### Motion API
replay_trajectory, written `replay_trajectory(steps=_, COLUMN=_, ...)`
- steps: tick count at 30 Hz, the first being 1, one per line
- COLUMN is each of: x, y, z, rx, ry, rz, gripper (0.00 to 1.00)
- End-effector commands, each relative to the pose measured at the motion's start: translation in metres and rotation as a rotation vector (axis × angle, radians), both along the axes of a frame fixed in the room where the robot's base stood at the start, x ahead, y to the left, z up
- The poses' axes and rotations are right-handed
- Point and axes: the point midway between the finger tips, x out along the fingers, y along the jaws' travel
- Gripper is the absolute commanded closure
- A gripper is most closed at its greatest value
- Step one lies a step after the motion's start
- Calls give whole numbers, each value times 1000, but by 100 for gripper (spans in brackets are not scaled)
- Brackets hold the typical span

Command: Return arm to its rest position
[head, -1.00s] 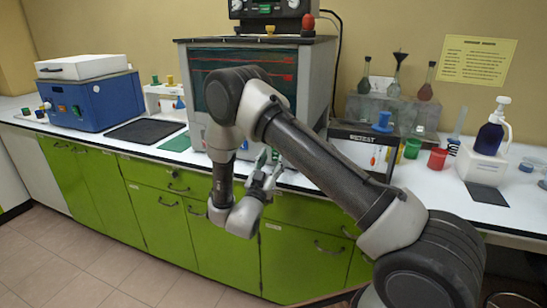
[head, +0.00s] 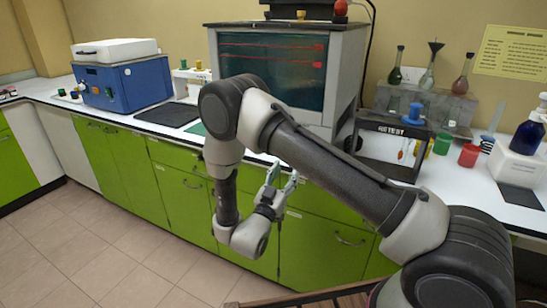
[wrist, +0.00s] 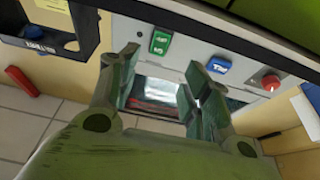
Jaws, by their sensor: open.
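My gripper (head: 281,180) is open and empty in the head view. It points upward in front of the green cabinet fronts, near the counter's front edge. My arm is bent, with its elbow raised in front of the grey machine. In the wrist view my gripper (wrist: 160,95) shows two green-grey fingers spread apart with nothing between them. Beyond the fingers is a pale panel with a green switch (wrist: 160,43), a blue button (wrist: 219,66) and a red knob (wrist: 271,82).
A grey machine with a dark screen (head: 270,75) stands on the white counter (head: 60,103). A blue box (head: 125,85) is at the left. A rack marked RETEST (head: 395,130), a red cup (head: 469,155) and a blue pump bottle (head: 527,136) are at the right. The tiled floor (head: 90,240) at left is clear.

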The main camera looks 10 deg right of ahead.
Motion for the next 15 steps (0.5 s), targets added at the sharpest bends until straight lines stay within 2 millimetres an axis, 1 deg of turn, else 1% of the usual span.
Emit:
replay_trajectory(steps=2, x=9, y=-1, z=-21, rx=55, ry=74, rz=21, gripper=52)
replay_trajectory(steps=4, x=22, y=2, z=-53, rx=130, ry=194, rz=71, gripper=52)
replay_trajectory(steps=5, x=27, y=5, z=-71, rx=165, ry=262, rz=100, gripper=52)
replay_trajectory(steps=6, x=30, y=10, z=-98, rx=210, ry=365, rz=143, gripper=52)
replay_trajectory(steps=7, x=31, y=14, z=-119, rx=242, ry=453, rz=176, gripper=52)
replay_trajectory(steps=8, x=30, y=20, z=-137, rx=277, ry=539, rz=211, gripper=52)
replay_trajectory(steps=9, x=29, y=32, z=-156, rx=325, ry=649, rz=261, gripper=52)
replay_trajectory(steps=10, x=26, y=41, z=-166, rx=359, ry=728, rz=297, gripper=52)
replay_trajectory(steps=12, x=18, y=61, z=-179, rx=435, ry=907, rz=377, gripper=52)
replay_trajectory(steps=14, x=6, y=76, z=-180, rx=494, ry=1056, rz=439, gripper=52)
replay_trajectory(steps=15, x=-3, y=84, z=-175, rx=527, ry=1153, rz=481, gripper=52)
